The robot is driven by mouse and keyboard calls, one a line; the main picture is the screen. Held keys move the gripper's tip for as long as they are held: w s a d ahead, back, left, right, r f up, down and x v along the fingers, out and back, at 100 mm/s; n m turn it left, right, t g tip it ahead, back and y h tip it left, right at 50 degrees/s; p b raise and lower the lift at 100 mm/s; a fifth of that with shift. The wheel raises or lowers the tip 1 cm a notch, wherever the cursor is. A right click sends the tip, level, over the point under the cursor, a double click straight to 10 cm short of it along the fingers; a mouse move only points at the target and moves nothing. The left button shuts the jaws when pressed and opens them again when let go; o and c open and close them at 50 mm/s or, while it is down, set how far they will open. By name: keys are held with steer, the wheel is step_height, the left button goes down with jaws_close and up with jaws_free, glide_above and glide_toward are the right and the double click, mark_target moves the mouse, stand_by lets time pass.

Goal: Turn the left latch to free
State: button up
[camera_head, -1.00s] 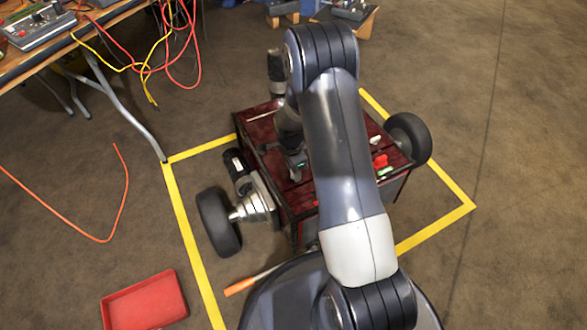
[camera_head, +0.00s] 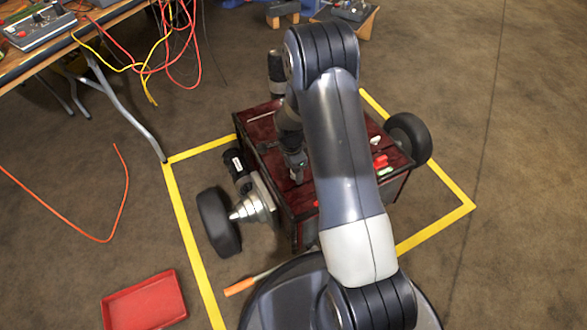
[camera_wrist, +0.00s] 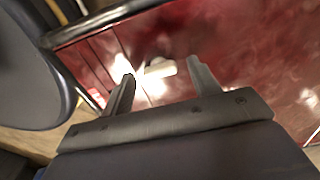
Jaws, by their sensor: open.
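The dark red glossy lid of the wheeled unit (camera_head: 262,128) lies under my arm in the head view, and fills much of the wrist view (camera_wrist: 230,50). A small whitish latch-like piece (camera_wrist: 160,70) lies on the lid between my fingertips in the wrist view, partly washed out by glare. I cannot tell its turn angle or whether the fingers touch it. My gripper (camera_wrist: 161,76) is open and points down at the lid. In the head view my gripper (camera_head: 297,172) is over the lid's middle-left. Another whitish latch-like piece (camera_head: 375,140) sits on the lid's right side.
A red block (camera_head: 380,161) sits on the lid's right side. Black wheels (camera_head: 218,222) flank the unit inside a yellow floor outline (camera_head: 190,240). A red tray (camera_head: 145,302) and an orange-handled tool (camera_head: 241,287) lie on the floor. A cable-strewn table (camera_head: 85,45) stands upper left.

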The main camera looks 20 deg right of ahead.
step_height(320, 180, up, 10)
steer(key=p, duration=0.3)
steer(key=shift+w+a+r, duration=0.15)
steer(key=shift+a+r, duration=0.1)
steer(key=f+b, duration=0.1)
steer(key=f, duration=0.2)
steer(key=f+b, duration=0.1)
steer(key=f, duration=0.3)
steer(key=f+b, duration=0.1)
steer(key=f, duration=0.2)
steer(key=shift+d+f, duration=0.25)
steer(key=shift+f, duration=0.15)
